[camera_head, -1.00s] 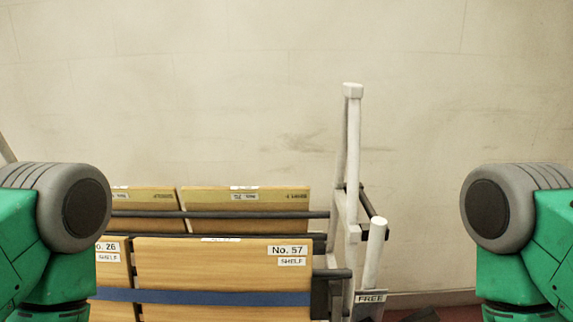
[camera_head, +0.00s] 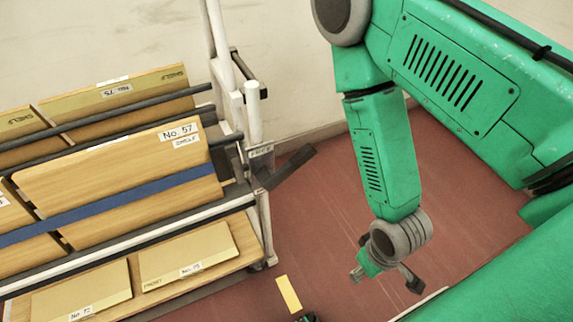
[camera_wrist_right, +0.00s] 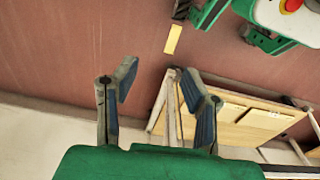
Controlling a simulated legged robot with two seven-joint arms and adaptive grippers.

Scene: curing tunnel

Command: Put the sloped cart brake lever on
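The brake lever (camera_head: 288,168) is a dark grey bar on the cart's near right corner post, sloping up to the right. A label reading FREE (camera_head: 261,152) is beside its pivot. My right gripper (camera_head: 388,278) hangs over the red floor, to the right of and below the lever in the head view, apart from it. In the right wrist view its two blue-padded fingers (camera_wrist_right: 157,82) are spread wide with nothing between them. I cannot make out the lever in the right wrist view. My left gripper is not in view.
The cart (camera_head: 256,207) has a white frame and carries several wooden boards, one labelled No. 57 (camera_head: 110,180), behind dark rails and a blue strap. A yellow floor strip (camera_head: 289,294) lies near it. A pale wall (camera_head: 285,60) stands behind. Red floor is open right of the cart.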

